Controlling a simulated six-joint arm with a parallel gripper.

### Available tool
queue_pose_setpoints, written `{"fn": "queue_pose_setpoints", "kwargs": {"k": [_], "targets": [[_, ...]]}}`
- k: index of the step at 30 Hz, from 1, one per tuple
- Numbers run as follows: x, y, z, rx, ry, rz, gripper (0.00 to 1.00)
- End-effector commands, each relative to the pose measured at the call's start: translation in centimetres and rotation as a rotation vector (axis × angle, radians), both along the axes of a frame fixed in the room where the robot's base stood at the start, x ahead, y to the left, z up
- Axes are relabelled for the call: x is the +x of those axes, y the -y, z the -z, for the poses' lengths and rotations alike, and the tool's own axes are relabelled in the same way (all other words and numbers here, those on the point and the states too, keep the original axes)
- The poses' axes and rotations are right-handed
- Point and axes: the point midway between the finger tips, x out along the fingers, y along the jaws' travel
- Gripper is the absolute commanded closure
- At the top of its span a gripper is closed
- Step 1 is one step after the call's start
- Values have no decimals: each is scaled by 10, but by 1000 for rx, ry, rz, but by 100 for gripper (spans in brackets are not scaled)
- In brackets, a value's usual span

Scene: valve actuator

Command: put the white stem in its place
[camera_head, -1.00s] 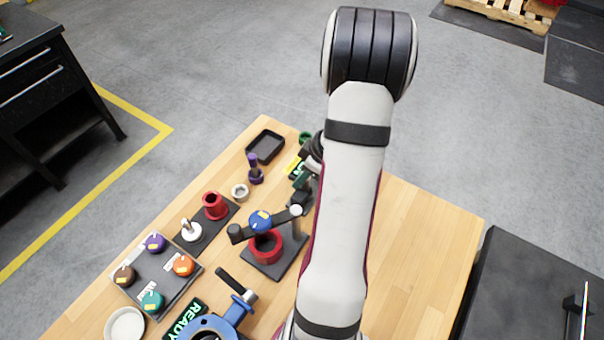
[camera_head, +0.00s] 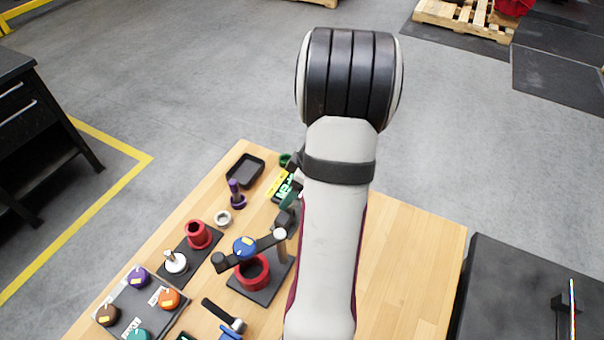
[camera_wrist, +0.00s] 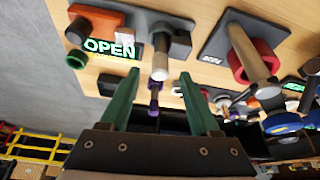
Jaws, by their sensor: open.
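The white stem (camera_head: 176,264) stands upright on a dark plate, beside a red flanged sleeve (camera_head: 198,235), in the head view. I cannot pick it out surely in the wrist view. The actuator stand with a red ring (camera_head: 253,272), a blue cap (camera_head: 245,247) and an arm lies to its right. My gripper (camera_wrist: 157,88) has two green fingers, spread apart with nothing held between them. In the wrist view, a pale-ended grey post (camera_wrist: 160,62) and a purple stem (camera_wrist: 154,95) show beyond the fingers. My arm hides most of the gripper in the head view.
An OPEN sign (camera_wrist: 110,47) lies near the gripper. A black tray (camera_head: 245,170), a purple stem (camera_head: 236,196) and a pale ring (camera_head: 223,219) stand along the table's left edge. Coloured caps fill a tray (camera_head: 128,318) at lower left. The table right of my arm (camera_head: 410,265) is clear.

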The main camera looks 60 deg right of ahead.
Motion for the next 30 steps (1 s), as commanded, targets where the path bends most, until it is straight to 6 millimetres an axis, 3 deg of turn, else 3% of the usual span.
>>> {"fn": "queue_pose_setpoints", "kwargs": {"k": [6, 12, 30], "targets": [[-26, 6, -63, -7, 1, 5, 37], [-41, 7, -97, -2, -1, 2, 37], [-43, 6, -104, 1, -1, 1, 37]]}}
